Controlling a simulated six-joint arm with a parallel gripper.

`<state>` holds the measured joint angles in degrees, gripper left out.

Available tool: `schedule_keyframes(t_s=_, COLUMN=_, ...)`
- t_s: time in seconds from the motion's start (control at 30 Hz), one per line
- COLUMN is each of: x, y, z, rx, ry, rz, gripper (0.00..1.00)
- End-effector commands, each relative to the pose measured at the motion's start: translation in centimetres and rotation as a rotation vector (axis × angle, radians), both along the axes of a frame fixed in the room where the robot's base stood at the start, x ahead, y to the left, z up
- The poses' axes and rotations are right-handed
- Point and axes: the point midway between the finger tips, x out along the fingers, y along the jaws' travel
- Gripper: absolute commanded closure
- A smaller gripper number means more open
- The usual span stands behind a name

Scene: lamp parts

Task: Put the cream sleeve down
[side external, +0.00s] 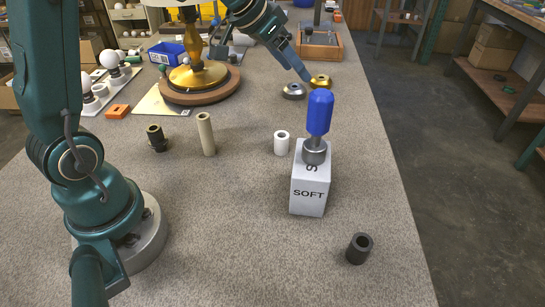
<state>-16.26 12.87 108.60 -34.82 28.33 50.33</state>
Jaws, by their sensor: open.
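A tall, thin cream sleeve (206,134) stands upright on the speckled table, left of centre. A short white sleeve (281,143) stands upright to its right, apart from it. My gripper (306,77) reaches in from the top, angled down to the right. It is open, with nothing visible in it, and is seen edge-on, so the gap between its fingers does not show. Its tips appear just above the blue handle, clear of both sleeves; their exact depth is hard to tell.
A white block marked SOFT (308,190) carries an upright blue-handled tool (319,112). A black sleeve (359,248) is at front right, a dark fitting (156,138) left of the cream sleeve. A brass lamp base (198,75) stands behind. The front middle is clear.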

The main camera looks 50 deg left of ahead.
Motion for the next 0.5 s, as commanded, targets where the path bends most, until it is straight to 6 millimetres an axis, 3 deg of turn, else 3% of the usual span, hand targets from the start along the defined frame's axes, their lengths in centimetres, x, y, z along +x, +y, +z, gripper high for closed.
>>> schedule_keyframes(t_s=0.2, x=-7.5, y=3.8, z=-1.8, rx=0.143, ry=0.281, rz=-0.21, gripper=0.35)
schedule_keyframes(t_s=0.5, x=-15.2, y=7.6, z=-2.3, rx=0.218, ry=0.568, rz=-0.31, gripper=0.35)
